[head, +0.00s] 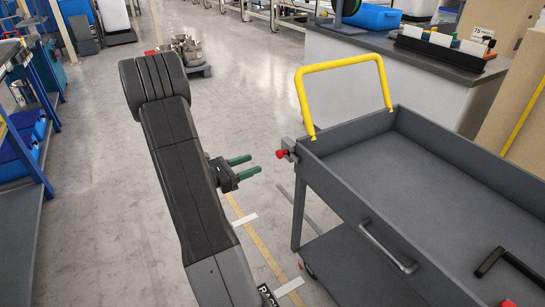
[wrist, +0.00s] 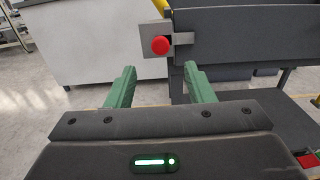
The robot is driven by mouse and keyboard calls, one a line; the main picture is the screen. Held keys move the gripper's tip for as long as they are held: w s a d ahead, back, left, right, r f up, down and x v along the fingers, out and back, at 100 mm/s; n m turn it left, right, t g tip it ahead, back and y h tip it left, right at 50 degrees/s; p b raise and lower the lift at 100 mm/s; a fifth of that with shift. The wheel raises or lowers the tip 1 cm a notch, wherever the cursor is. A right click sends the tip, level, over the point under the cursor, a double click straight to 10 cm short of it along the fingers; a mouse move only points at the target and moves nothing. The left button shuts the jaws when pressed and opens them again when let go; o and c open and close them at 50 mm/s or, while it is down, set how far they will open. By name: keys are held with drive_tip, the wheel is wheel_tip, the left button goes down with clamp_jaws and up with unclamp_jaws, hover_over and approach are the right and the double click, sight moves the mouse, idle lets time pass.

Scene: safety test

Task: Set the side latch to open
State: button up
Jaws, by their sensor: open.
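The side latch is a small grey metal bracket with a red knob (head: 280,154) on the left end of a dark grey cart (head: 330,166), near the foot of its yellow handle (head: 343,66). In the wrist view the red knob (wrist: 160,45) stands out in front of the grey latch plate (wrist: 147,38). My gripper (head: 252,166) is open and empty, its two green fingers pointing at the knob with a short gap between. In the wrist view my gripper (wrist: 158,88) has its fingers apart, with the knob beyond and above the gap. Whether the latch is set open cannot be told.
A metal side handle (head: 388,246) and a black handle (head: 510,262) show on the cart. A grey-topped counter (head: 395,75) stands behind it. Blue shelving (head: 25,160) is at the far left. Open floor (head: 110,180) lies left of my arm.

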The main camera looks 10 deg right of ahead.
sight(278, 154)
drive_tip(key=b+x, duration=0.1)
drive_tip(key=x, duration=0.8)
drive_tip(key=shift+c, duration=0.5)
